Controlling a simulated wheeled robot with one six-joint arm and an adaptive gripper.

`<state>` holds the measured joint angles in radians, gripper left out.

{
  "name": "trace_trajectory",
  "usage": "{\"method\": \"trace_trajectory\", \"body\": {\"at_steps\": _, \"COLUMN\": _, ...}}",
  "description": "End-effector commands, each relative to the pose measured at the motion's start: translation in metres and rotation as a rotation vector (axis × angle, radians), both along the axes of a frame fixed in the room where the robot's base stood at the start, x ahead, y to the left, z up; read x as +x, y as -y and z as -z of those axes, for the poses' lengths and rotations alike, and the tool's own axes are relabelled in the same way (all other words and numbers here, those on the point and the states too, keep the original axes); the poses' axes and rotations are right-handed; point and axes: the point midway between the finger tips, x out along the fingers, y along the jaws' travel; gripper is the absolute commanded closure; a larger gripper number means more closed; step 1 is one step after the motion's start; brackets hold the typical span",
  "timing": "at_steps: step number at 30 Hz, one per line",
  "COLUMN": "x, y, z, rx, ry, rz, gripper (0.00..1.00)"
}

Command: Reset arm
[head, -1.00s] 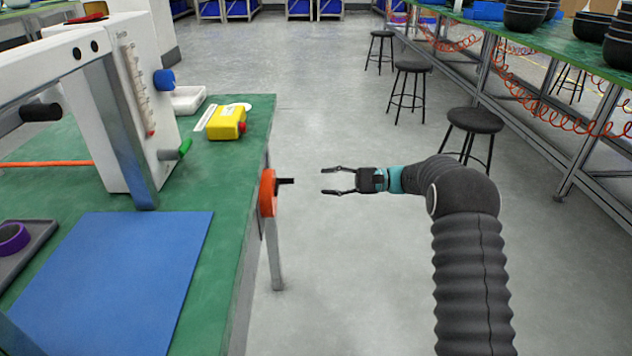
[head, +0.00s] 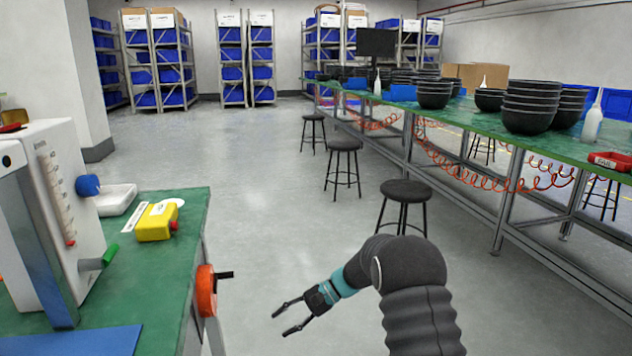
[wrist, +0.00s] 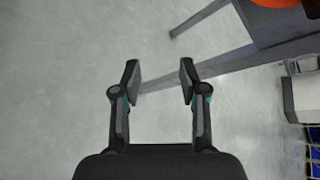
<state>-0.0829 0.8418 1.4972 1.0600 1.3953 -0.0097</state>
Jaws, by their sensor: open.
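My gripper (head: 283,321) is open and empty in the head view. It hangs over the grey floor, to the right of the green-topped bench (head: 184,235) and lower than its top. An orange handwheel (head: 206,291) with a dark handle is on the bench's right side, apart from my gripper and to its upper left. Part of the orange wheel (wrist: 277,3) is cut off at that view's top right.
The bench carries a white machine (head: 60,210), a yellow box (head: 157,222), a white tray (head: 115,199) and a blue mat (head: 75,342). Stools (head: 404,192) stand by the right-hand bench, which holds stacks of black bowls (head: 530,107).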

Motion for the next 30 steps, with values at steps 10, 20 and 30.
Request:
{"method": "trace_trajectory", "body": {"at_steps": 10, "x": -0.077, "y": 0.065, "z": -0.027, "rx": -0.332, "ry": 0.153, "rz": -0.112, "gripper": 0.57}}
{"method": "trace_trajectory", "body": {"at_steps": 20, "x": -0.149, "y": 0.131, "z": -0.072, "rx": -0.587, "ry": 0.357, "rz": -0.208, "gripper": 0.57}}
{"method": "trace_trajectory", "body": {"at_steps": 30, "x": -0.219, "y": 0.186, "z": -0.114, "rx": -0.79, "ry": 0.574, "rz": -0.274, "gripper": 0.57}}
